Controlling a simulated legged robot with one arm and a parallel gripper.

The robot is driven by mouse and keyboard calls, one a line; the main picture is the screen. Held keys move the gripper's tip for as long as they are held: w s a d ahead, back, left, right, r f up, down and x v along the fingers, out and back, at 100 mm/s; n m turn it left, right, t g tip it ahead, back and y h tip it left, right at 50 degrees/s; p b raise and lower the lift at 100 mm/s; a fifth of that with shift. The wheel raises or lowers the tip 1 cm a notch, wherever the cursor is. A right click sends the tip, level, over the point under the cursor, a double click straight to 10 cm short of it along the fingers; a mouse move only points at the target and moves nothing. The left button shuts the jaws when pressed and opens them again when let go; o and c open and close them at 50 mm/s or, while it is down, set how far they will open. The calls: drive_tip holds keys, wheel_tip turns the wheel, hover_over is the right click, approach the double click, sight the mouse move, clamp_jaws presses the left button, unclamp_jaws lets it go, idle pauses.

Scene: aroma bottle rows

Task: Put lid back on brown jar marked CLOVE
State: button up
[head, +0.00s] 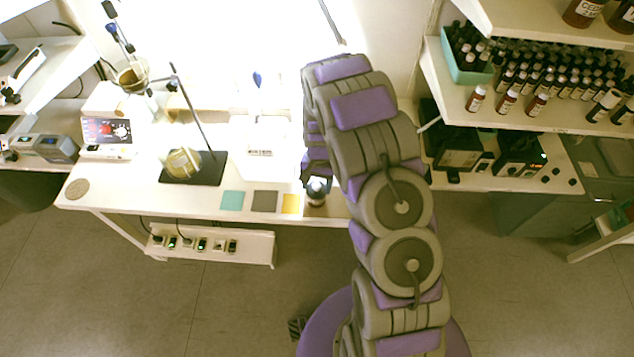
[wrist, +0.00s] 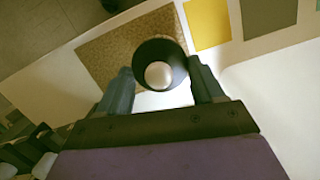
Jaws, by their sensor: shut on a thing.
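My gripper (wrist: 160,82) is shut on a dark, round, cup-like thing, which looks like the black lid (wrist: 146,53). A pale round spot shows inside its dark rim. Its two fingers press it from both sides, above a brown speckled mat (wrist: 105,50). In the head view my gripper (head: 317,184) is at the front edge of the white bench, right of the yellow square. Something pale and dark shows there at the fingers, too small to make out. I cannot pick out a brown jar marked CLOVE; no label reads CLOVE in either view.
Yellow (head: 292,204), grey (head: 264,201) and teal (head: 232,201) squares lie left of the gripper on the white bench (head: 130,185). A stand with a dark base (head: 193,174) is further left. Shelves at right hold several brown bottles (head: 508,101) and a teal box (head: 466,70).

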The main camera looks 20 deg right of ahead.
drive_tip(key=o, duration=1.1)
drive_tip(key=shift+o, duration=0.3)
drive_tip(key=shift+r, duration=0.2)
drive_tip(key=shift+r+p, duration=1.35)
drive_tip(key=shift+r, duration=1.95)
clamp_jaws()
drive_tip(key=shift+f, duration=1.4)
